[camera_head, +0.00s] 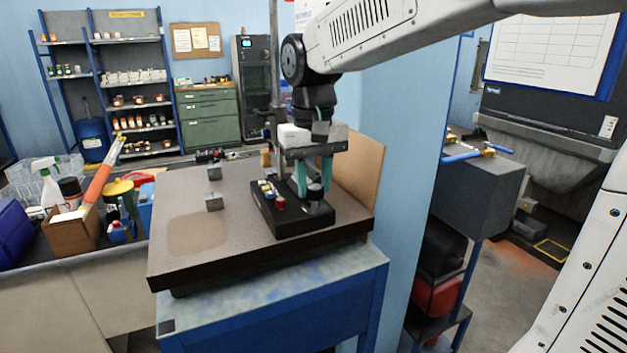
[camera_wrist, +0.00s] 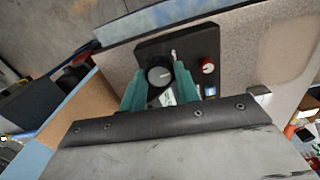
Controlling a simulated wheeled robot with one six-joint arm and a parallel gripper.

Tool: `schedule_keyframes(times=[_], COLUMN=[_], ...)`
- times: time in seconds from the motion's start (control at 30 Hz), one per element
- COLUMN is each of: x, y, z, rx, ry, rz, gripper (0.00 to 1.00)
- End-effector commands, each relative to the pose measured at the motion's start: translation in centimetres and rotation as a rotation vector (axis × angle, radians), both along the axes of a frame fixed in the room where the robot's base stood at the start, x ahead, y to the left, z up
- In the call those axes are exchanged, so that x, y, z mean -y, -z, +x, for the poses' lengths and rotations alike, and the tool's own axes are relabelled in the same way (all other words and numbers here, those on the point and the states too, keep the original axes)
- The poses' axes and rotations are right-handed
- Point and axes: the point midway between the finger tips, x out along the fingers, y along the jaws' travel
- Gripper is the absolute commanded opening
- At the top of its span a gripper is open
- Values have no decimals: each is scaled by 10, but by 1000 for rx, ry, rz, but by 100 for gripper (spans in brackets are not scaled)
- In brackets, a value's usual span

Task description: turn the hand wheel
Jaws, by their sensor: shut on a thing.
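The hand wheel (camera_wrist: 159,75) is a round dark knob with a grey face and a pale mark. It sits on a black control box (camera_head: 290,226), which also shows in the wrist view (camera_wrist: 148,50). My gripper (camera_wrist: 161,72) points down at the box, its two teal fingers on either side of the wheel and shut on it. In the head view my gripper (camera_head: 314,188) is over the box's right part, and the fingers partly hide the wheel (camera_head: 315,191).
A red knob (camera_head: 280,204), a small toggle lever (camera_wrist: 174,55) and other small controls share the box. A brown board (camera_head: 358,170) stands close on the right, beside a blue wall.

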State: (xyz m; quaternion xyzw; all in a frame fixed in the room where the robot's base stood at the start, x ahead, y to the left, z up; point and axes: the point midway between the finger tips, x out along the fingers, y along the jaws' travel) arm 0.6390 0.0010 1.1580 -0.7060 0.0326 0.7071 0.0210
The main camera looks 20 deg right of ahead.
Motion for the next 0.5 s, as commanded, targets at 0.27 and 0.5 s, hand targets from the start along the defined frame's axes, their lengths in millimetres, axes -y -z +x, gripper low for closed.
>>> schedule_keyframes(times=[0.27,0.5], x=[0,1], y=[-1,-1], z=[1,1], rx=[4,4], ry=[261,489], rz=[0,0], gripper=[8,8])
